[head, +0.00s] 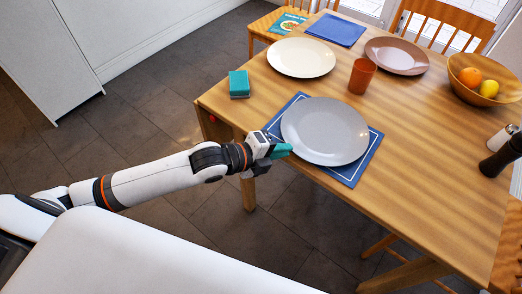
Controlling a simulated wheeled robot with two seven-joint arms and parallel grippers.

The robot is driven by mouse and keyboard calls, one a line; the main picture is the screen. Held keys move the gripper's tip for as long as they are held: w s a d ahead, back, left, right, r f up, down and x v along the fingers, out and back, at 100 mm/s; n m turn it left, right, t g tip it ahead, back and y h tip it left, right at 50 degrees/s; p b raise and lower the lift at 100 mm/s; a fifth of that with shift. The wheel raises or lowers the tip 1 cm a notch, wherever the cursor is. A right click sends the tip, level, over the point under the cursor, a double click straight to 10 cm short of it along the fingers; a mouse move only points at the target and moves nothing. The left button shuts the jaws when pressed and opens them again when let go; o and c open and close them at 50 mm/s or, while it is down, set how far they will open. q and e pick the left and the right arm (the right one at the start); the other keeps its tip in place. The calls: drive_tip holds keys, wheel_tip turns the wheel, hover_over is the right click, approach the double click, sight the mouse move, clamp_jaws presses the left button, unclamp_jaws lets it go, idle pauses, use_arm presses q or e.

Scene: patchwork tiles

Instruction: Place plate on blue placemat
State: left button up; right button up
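A grey plate (325,131) lies on a blue placemat (349,174) with a white border line, near the table's front left edge. The plate covers most of the mat. My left gripper (284,151), with teal fingertips, is at the plate's left rim, low over the mat's left edge. I cannot tell whether its fingers are open, shut or around the rim. A second blue placemat (335,29) lies bare at the back. A cream plate (301,58) and a pinkish plate (397,56) lie on bare wood. My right gripper is not in view.
On the wooden table (420,150) are a teal sponge-like block (239,83), an orange cup (362,76) and a wooden fruit bowl (476,87). A white shaker (501,138) and a dark mill (502,156) stand at right. Chairs stand behind. The table's middle right is clear.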

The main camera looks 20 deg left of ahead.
use_arm(q)
drive_tip(key=v, duration=0.8)
drive_tip(key=shift+s+a, duration=0.2)
drive_tip(key=shift+s, duration=0.1)
drive_tip(key=shift+r, duration=0.1)
drive_tip(key=w+a+f+n+y, duration=0.3)
drive_tip(key=a+f+n, duration=0.15)
drive_tip(key=f, duration=0.45)
drive_tip(key=w+a+f+n+y, duration=0.2)
drive_tip(key=w+a+f+n, duration=0.15)
drive_tip(key=a+f, duration=0.35)
drive_tip(key=s+a+f+n+g+y, duration=0.15)
drive_tip(key=s+f+n, duration=0.3)
drive_tip(key=f, duration=0.55)
drive_tip(key=s+a+f+n+g+y, duration=0.1)
drive_tip(key=s+a+f+n+y, duration=0.25)
drive_tip(key=f, duration=0.75)
drive_tip(key=s+d+f+n+g, duration=0.2)
drive_tip(key=s+f, duration=0.3)
drive_tip(key=s, duration=0.5)
drive_tip(key=s+d+f+n+g+h, duration=0.1)
drive_tip(key=s+d+f+n+g, duration=0.1)
drive_tip(key=s+f, duration=0.4)
drive_tip(key=s+d+f+n+g, duration=0.2)
drive_tip(key=s+d+f, duration=0.3)
drive_tip(key=s, duration=0.9)
drive_tip(key=shift+s+f+n, duration=0.2)
drive_tip(key=shift+s+n, duration=0.2)
drive_tip(key=shift+n, duration=0.5)
